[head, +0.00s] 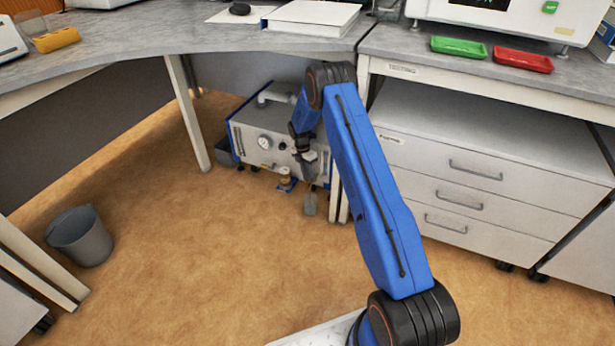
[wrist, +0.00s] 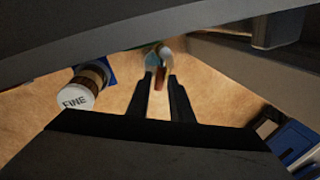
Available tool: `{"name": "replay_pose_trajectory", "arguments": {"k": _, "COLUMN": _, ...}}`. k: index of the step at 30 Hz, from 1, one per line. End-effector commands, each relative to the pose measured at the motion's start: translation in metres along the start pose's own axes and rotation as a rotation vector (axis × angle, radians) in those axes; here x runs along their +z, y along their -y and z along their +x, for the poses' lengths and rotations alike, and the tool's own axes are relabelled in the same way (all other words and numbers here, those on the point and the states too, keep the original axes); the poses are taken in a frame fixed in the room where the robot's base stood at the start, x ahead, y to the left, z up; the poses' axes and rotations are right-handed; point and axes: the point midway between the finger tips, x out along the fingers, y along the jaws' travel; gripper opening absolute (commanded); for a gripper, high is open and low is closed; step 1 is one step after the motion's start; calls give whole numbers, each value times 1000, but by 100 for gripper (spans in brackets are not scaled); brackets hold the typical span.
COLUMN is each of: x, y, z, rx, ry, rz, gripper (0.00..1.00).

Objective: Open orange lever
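An orange-brown piece (wrist: 160,78), which looks like the lever, shows in the wrist view just beyond and between my fingertips. A pale blue-green and whitish part adjoins it. My gripper (wrist: 161,80) has its two dark fingers apart, with floor showing between them. I cannot tell whether either finger touches the orange piece. In the head view my gripper (head: 311,178) points down in front of the blue-and-white machine (head: 262,143) under the bench. The lever is too small or hidden to make out there.
A white cap marked FINE (wrist: 75,95) is left of my fingers in the wrist view. A small glass-like vessel (head: 310,203) hangs low near my gripper. A bench leg (head: 190,120) stands left of the machine, and a white drawer cabinet (head: 470,195) stands right. Open floor lies in front.

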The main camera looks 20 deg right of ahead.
Motion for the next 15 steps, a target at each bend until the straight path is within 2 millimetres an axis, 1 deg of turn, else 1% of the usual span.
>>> {"name": "replay_pose_trajectory", "arguments": {"k": 1, "x": 0, "y": 0, "z": 0, "rx": 0, "ry": 0, "rz": 0, "gripper": 7}}
{"name": "replay_pose_trajectory", "arguments": {"k": 2, "x": 0, "y": 0, "z": 0, "rx": 0, "ry": 0, "rz": 0, "gripper": 0}}
{"name": "replay_pose_trajectory", "arguments": {"k": 9, "x": 0, "y": 1, "z": 0, "rx": 0, "ry": 3, "rz": -16, "gripper": 0}}
{"name": "replay_pose_trajectory", "arguments": {"k": 11, "x": -1, "y": 2, "z": 0, "rx": -1, "ry": 9, "rz": -48, "gripper": 0}}
{"name": "replay_pose_trajectory", "arguments": {"k": 15, "x": -1, "y": 8, "z": 2, "rx": -1, "ry": 35, "rz": -175, "gripper": 0}}
